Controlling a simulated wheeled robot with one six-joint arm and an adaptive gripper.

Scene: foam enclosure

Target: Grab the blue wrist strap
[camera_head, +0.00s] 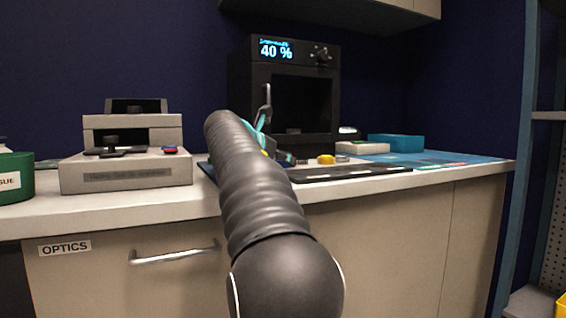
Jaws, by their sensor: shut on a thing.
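My dark ribbed arm reaches over the front of the bench and hides most of its own far end. A little of my gripper (285,158) shows past the arm's right side, low over the worktop; it is shut, and its fingertips are not clear. A narrow teal-blue strip (260,123), seemingly the blue wrist strap, stands out beside the arm, in front of the black oven. The strip's lower part and the place where it meets the jaws are hidden.
A black oven (285,52) reading 40 % stands behind. A beige instrument (127,170) is left; a green tissue tub (14,178) is at the edge. A dark tray (350,173), yellow item (326,160), blue box (395,142) and blue mat (480,160) lie right.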

